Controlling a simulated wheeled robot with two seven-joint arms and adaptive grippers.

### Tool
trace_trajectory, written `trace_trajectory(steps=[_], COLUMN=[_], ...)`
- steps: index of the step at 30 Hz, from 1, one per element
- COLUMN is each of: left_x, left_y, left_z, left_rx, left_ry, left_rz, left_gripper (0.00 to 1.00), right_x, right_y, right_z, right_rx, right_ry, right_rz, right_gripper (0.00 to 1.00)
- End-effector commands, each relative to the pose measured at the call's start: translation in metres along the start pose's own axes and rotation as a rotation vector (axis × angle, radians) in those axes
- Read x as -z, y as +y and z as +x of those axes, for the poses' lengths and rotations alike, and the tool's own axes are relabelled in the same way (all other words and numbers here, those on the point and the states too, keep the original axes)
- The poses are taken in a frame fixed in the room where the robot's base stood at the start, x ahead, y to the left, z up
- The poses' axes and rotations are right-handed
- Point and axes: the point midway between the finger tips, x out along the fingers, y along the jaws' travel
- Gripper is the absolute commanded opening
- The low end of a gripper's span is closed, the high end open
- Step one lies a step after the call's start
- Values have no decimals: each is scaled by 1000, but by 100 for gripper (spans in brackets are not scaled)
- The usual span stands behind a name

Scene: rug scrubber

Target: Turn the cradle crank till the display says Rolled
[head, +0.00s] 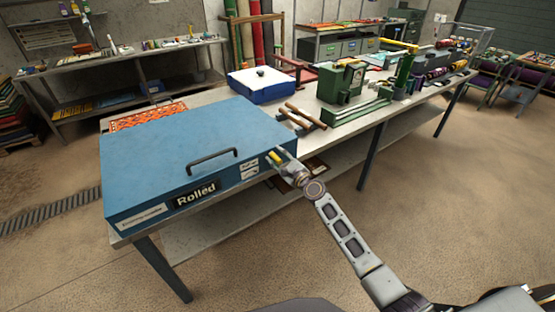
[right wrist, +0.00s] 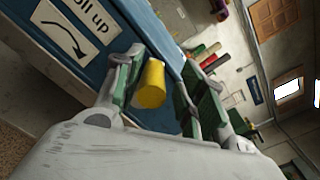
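The big blue cradle box (head: 185,145) sits at the near left end of the workbench, with a dark handle on its lid. The black display (head: 195,195) on its front reads "Rolled". The yellow crank grip (head: 275,157) is at the box's right end. My right gripper (head: 284,160) is there. In the right wrist view the yellow crank grip (right wrist: 151,83) is between the fingers of my right gripper (right wrist: 162,88), close to the left finger, with a gap to the right one. The fingers stand apart. The crank arm is hidden. My left gripper is out of view.
A "roll up" label with a curved arrow (right wrist: 72,28) is on the blue side. An orange patterned rug (head: 145,115) lies behind the box. A blue-white box (head: 262,82), brown rollers (head: 305,115) and a green machine (head: 342,82) stand farther along the bench.

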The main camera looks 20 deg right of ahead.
Motion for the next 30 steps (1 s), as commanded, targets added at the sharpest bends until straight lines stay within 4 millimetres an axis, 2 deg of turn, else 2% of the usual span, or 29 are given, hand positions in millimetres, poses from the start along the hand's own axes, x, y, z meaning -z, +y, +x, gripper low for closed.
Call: trace_trajectory(steps=[16,30], left_x=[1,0], left_y=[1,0], left_z=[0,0], left_rx=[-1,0], left_ry=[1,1], left_rz=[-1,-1], left_gripper=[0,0], right_x=[1,1], right_y=[3,3], right_z=[-7,-43], right_rx=[-4,-4], right_ry=[1,2], right_rz=[2,2], right_gripper=[42,42])
